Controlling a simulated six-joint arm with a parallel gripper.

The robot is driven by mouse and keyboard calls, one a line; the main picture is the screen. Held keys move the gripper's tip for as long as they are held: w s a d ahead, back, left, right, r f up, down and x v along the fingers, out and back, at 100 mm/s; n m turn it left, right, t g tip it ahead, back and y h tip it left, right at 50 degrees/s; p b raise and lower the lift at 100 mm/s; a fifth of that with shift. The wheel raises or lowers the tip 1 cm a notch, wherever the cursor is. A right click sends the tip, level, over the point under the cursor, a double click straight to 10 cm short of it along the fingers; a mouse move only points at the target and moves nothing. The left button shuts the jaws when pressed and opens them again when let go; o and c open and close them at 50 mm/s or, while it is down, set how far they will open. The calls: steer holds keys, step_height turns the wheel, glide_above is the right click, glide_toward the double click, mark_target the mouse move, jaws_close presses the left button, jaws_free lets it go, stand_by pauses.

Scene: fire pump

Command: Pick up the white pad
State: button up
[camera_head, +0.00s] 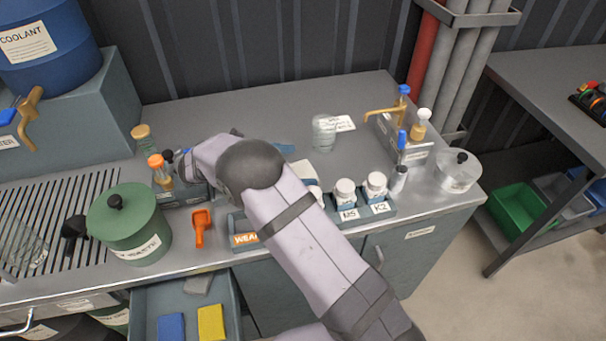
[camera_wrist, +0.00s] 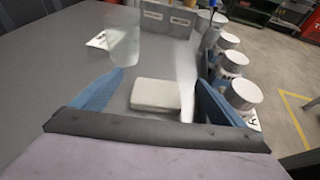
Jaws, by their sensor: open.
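The white pad (camera_wrist: 156,95) is a small, flat, rounded block lying on the grey bench top in the wrist view. In the head view a pale patch of it (camera_head: 303,170) shows beside my arm, which hides part of it. My gripper (camera_wrist: 160,80) is open, with one blue finger on each side of the pad and gaps between. Whether the fingers reach down to the pad's height I cannot tell. In the head view a blue finger of my gripper (camera_head: 285,148) shows past the arm.
A clear beaker (camera_head: 325,132) stands beyond the pad, near a white label card (camera_head: 343,123). White-capped jars (camera_head: 345,192) stand in a rack at the bench's front edge. A green canister (camera_head: 128,225) and an orange scoop (camera_head: 201,226) are left. An open drawer (camera_head: 150,297) holds coloured pads.

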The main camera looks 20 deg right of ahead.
mark_target(307, 171)
step_height(307, 171, down, 2)
steer(key=shift+f+p, duration=0.25)
steer(key=shift+p, duration=0.05)
steer(key=shift+p+x, duration=0.6)
steer(key=shift+x, duration=0.4)
steer(key=shift+d+f, duration=0.25)
steer(key=shift+d, duration=0.2)
steer(key=c, duration=1.1)
